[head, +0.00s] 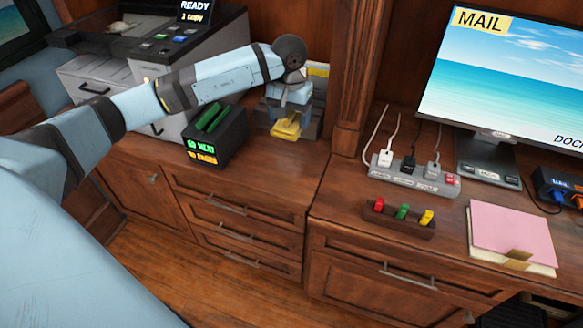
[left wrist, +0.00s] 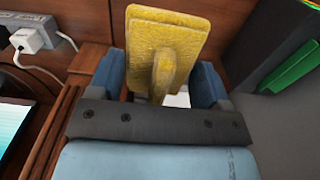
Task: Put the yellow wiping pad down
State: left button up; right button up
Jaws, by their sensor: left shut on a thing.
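The yellow wiping pad (left wrist: 165,38) has a flat rough face and a raised grip along its middle. My left gripper (left wrist: 160,85) is shut on that grip, with a blue finger on each side. In the head view the pad (head: 287,127) shows below my left gripper (head: 290,100), low over the back of the left wooden counter, to the right of the black box with green parts. I cannot tell whether the pad touches the counter. My right gripper is not in view.
A black box (head: 216,138) with green slabs stands just left of the pad. A printer (head: 140,65) is behind it. A wooden post (head: 352,90) rises to the right. A power strip (head: 412,178) lies on the right counter. The left counter's front (head: 255,178) is clear.

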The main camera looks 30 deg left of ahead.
aim_at(290, 172)
pick_arm(q)
notch_tip(290, 172, down, 16)
jog(key=shift+f+b, duration=0.25)
jog(key=shift+b, duration=0.15)
jog(key=o, duration=0.9)
